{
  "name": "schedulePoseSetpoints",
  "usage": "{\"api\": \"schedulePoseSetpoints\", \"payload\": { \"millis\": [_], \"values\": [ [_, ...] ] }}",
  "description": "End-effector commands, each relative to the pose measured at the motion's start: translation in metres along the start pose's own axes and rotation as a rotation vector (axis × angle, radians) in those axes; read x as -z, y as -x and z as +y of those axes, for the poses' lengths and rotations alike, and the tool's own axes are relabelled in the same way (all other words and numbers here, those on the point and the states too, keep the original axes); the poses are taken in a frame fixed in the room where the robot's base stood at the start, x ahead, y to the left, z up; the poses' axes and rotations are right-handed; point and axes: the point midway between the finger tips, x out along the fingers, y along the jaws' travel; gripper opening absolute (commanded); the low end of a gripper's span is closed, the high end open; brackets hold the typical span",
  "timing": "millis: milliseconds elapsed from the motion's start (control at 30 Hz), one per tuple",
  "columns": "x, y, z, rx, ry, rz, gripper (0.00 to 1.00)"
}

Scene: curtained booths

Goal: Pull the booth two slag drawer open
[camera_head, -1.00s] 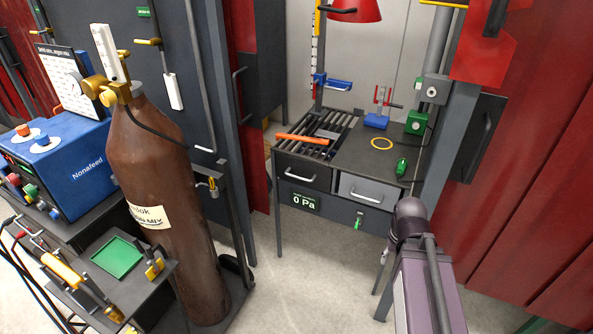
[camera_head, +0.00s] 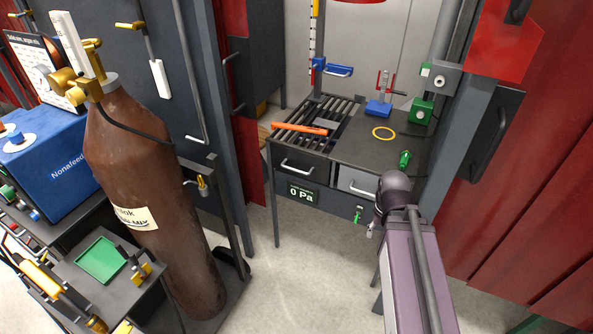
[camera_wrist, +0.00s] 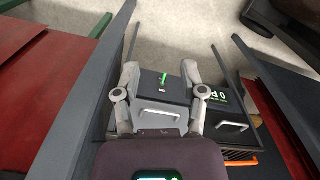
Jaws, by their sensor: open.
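The booth's bench front has two drawers side by side. In the head view the left drawer (camera_head: 300,165) is dark and the right drawer (camera_head: 352,180) is light grey. Both look shut, each with a bar handle. I cannot read which is the slag drawer. In the wrist view, which is turned over, my gripper (camera_wrist: 160,72) is open and empty. The grey drawer's handle (camera_wrist: 157,112) appears between its fingers, with no clear contact. The dark drawer's handle (camera_wrist: 232,127) lies to the right. In the head view my arm hides part of the grey drawer's right side.
A "0 Pa" display (camera_head: 301,193) and a green tag (camera_head: 358,214) are below the drawers. An orange tool (camera_head: 300,128) lies on the slatted bench top. A brown gas cylinder (camera_head: 150,190) stands left. Red curtains (camera_head: 530,190) hang right. Floor (camera_head: 300,280) before the bench is clear.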

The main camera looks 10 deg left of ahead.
Motion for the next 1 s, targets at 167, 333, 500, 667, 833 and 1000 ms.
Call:
{"api": "schedulePoseSetpoints", "payload": {
  "millis": [167, 333, 500, 667, 833, 1000],
  "values": [
    [0.001, -0.001, 0.0, -0.001, 0.001, 0.001, 0.54],
    [0.008, -0.009, -0.002, -0.024, 0.016, 0.013, 0.54],
    [0.03, -0.028, -0.008, -0.097, 0.061, 0.05, 0.54],
    [0.063, -0.053, -0.016, -0.209, 0.132, 0.112, 0.54],
    [0.105, -0.078, -0.032, -0.354, 0.236, 0.2, 0.54],
    [0.147, -0.097, -0.057, -0.499, 0.349, 0.293, 0.54]
  ]
}}
